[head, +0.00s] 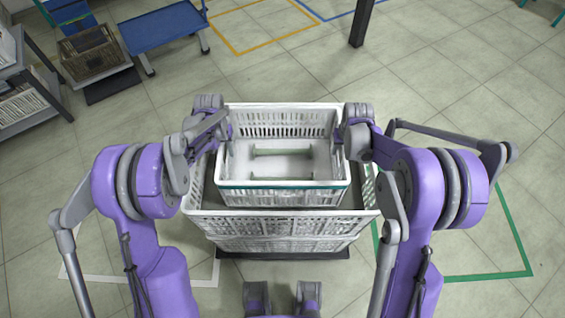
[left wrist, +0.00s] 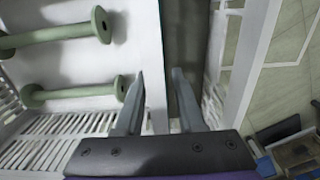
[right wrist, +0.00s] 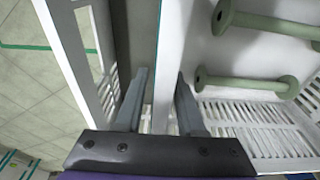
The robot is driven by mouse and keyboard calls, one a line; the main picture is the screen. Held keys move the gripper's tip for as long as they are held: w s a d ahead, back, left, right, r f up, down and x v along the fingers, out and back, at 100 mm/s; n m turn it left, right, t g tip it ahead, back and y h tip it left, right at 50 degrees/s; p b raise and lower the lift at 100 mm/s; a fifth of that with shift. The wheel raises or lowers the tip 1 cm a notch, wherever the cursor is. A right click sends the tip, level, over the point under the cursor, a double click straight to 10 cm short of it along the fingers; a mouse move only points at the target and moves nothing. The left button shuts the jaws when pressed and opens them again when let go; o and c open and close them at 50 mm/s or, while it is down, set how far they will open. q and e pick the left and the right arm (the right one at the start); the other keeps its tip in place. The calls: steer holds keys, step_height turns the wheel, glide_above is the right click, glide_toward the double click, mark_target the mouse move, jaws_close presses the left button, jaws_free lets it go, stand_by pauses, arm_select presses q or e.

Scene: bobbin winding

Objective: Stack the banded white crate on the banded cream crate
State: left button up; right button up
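A small white crate (head: 282,194) with a teal band along its rim sits within the outline of a larger pale slotted crate (head: 280,222). Green bobbins lie inside the small crate; they show in the left wrist view (left wrist: 80,91) and the right wrist view (right wrist: 245,84). My left gripper (left wrist: 158,75) straddles the small crate's left side wall, and my right gripper (right wrist: 162,75) straddles its right side wall. A narrow dark gap shows between each outer finger and the wall, so both look open. I see no band on the larger crate.
The larger crate stands on a dark base (head: 282,254). A blue cart (head: 160,28) and a shelf (head: 30,88) stand at the back left. A dark post (head: 361,22) rises at the back. Open tiled floor with coloured tape outlines lies around.

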arm_select(q)
jaws_close()
arm_select(e)
jaws_close()
